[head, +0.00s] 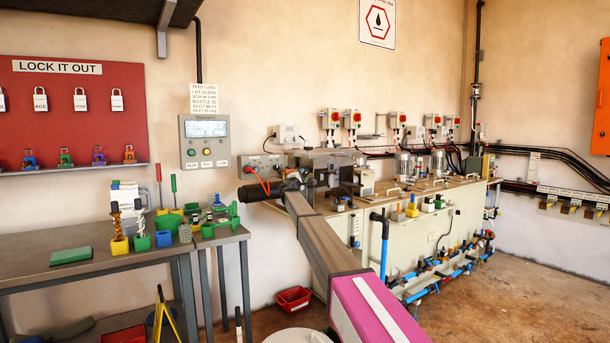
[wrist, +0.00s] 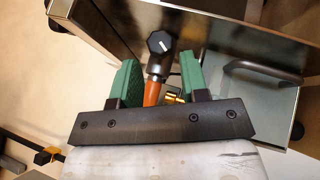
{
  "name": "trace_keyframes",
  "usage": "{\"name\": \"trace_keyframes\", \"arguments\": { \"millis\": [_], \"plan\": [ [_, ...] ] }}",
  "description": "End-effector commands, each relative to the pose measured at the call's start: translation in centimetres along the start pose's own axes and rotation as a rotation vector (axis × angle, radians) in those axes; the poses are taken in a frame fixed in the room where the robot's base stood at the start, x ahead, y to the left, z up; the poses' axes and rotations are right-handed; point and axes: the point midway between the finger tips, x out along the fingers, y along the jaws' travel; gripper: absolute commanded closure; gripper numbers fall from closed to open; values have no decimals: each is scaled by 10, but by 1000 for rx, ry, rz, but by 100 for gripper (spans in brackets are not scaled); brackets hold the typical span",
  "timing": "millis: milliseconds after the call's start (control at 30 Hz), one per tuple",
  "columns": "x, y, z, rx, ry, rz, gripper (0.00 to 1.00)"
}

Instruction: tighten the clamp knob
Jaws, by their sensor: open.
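In the wrist view, a black round knob (wrist: 160,42) with a white pointer line sits on a dark collar above an orange stem (wrist: 152,92). My gripper (wrist: 159,60) has two green finger pads set wide apart, one on each side of the collar and stem. The knob shows between and just beyond the fingertips, and a gap is visible on both sides. A small brass fitting (wrist: 175,98) lies near the right finger. In the head view my arm reaches to the bench by the wall; the knob cannot be made out there.
A metal housing (wrist: 110,35) stands close beyond the fingers, with a dark bar handle (wrist: 262,72) to the right. In the head view, the pale bench (head: 450,215) carries machinery. A grey table (head: 90,262) with coloured parts stands at left. Open floor (head: 540,290) lies at right.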

Motion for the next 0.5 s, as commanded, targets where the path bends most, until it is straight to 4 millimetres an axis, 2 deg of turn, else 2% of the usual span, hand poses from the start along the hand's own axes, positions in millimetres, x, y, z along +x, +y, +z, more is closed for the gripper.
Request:
{"name": "trace_keyframes", "arguments": {
  "millis": [33,200,500],
  "plan": [
    [13,0,-2,0,-1,0,59],
    [34,0,-1,0,-1,0,59],
    [38,0,0,0,0,0,59]
  ]
}}
